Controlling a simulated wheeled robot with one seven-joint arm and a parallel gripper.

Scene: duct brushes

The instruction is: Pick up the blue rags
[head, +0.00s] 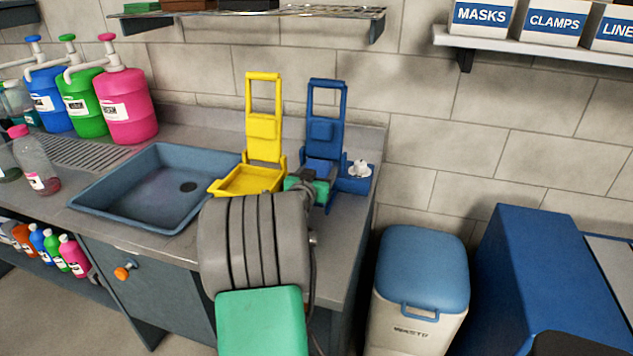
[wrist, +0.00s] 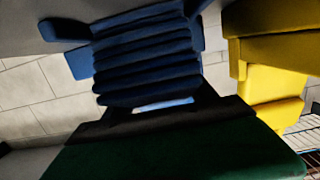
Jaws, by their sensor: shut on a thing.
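The blue rags (wrist: 148,58) show in the wrist view as a folded, ribbed stack, close in front of my gripper. A blue holder (head: 324,135) with a tall open frame stands at the right end of the counter in the head view. My gripper (head: 318,186) is at the lower front of this holder and is shut on the blue rags. The fingertips are largely hidden in the wrist view.
A yellow holder (head: 262,135) stands just left of the blue one, beside the sink (head: 150,185). A small white object (head: 359,168) sits at the blue holder's right. Pump jugs (head: 125,105) stand at the back left. A blue-lidded bin (head: 421,270) stands right of the counter.

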